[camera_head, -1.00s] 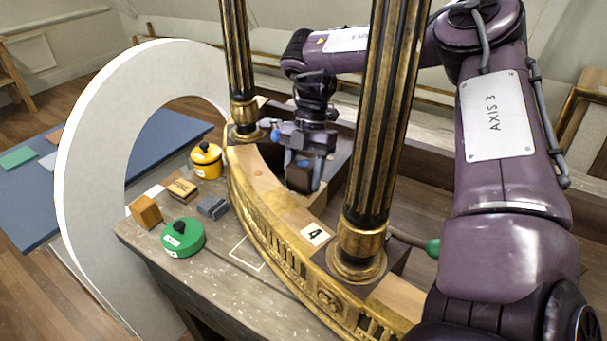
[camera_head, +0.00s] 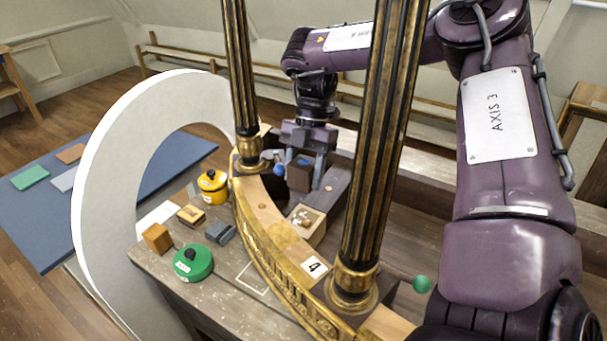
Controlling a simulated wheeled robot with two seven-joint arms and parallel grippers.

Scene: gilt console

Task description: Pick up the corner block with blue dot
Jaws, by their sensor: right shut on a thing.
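The dark brown corner block (camera_head: 299,176) has a blue dot on its top. My right gripper (camera_head: 305,172) comes down from above and is shut on the block, with a finger at either side. The block is held behind the curved gilt console rail (camera_head: 262,240), between the two black-and-gold columns, raised above an open pale wooden pocket (camera_head: 318,236) with small brownish bits inside. My left gripper is not in view.
The front column (camera_head: 375,150) and rear column (camera_head: 240,80) stand close around my right gripper. A yellow tin (camera_head: 212,190), a green tin (camera_head: 193,264), small blocks and a white arch (camera_head: 95,200) are at left. A green-knobbed rod (camera_head: 421,284) juts out at right.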

